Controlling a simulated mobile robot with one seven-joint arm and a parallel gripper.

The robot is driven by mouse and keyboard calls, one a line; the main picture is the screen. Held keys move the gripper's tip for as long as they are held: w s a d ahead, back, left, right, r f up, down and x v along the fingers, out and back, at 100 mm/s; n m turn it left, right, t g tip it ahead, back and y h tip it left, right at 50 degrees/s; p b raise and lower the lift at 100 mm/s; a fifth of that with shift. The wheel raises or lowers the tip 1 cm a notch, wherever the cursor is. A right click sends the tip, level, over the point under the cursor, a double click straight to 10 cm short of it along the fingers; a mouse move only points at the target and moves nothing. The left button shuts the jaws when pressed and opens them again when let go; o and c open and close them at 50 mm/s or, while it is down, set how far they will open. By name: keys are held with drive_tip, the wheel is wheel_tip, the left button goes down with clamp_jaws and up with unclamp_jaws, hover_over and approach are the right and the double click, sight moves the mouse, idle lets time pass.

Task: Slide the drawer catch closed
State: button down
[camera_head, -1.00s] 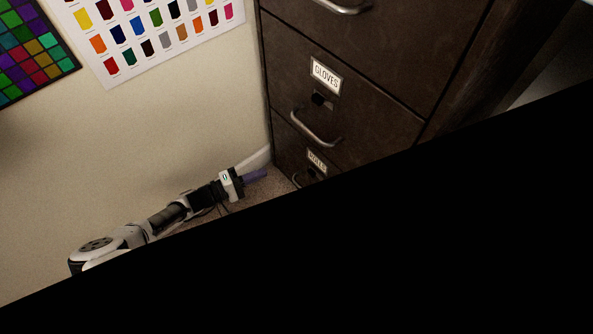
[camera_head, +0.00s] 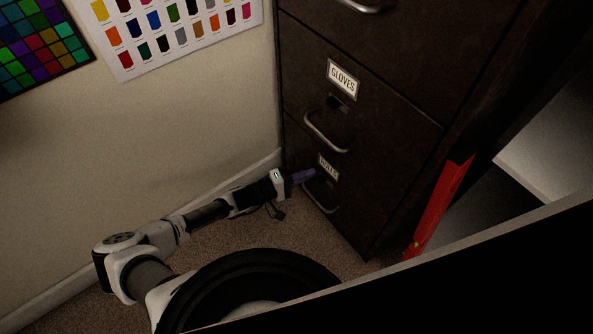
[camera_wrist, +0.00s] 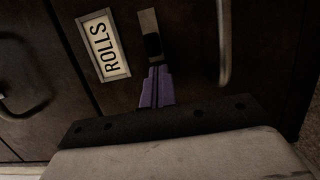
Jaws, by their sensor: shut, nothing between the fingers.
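My gripper (camera_head: 303,176) has purple fingers and reaches the front of the lower drawer labelled ROLLS (camera_head: 328,166). In the wrist view its fingers (camera_wrist: 154,86) are shut and empty. The catch there is a pale metal plate (camera_wrist: 148,20) with a black slider (camera_wrist: 152,45), between the ROLLS label (camera_wrist: 104,47) and the curved drawer handle (camera_wrist: 222,45). The fingertips are right at the slider's near end; I cannot tell whether they touch. In the head view this catch is not clear behind my gripper.
The dark cabinet's drawer above, labelled GLOVES (camera_head: 342,79), has its own catch (camera_head: 337,103) and handle (camera_head: 326,133). A red bar (camera_head: 439,208) stands right of the cabinet. The wall (camera_head: 150,150) is close on the left. A dark panel edge crosses the lower right.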

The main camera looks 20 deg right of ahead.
drive_tip(key=shift+s+d, duration=0.1)
drive_tip(key=shift+s, duration=0.15)
drive_tip(key=shift+s+d+r+p, duration=0.1)
drive_tip(key=shift+s+d+p, duration=0.05)
drive_tip(key=shift+s+p, duration=0.3)
drive_tip(key=shift+s+d+r+p, duration=0.1)
drive_tip(key=shift+s+d+p, duration=0.05)
drive_tip(key=shift+s+p, duration=0.25)
drive_tip(key=shift+s+d+f, duration=0.15)
drive_tip(key=shift+s+f, duration=0.05)
drive_tip(key=shift+s, duration=0.1)
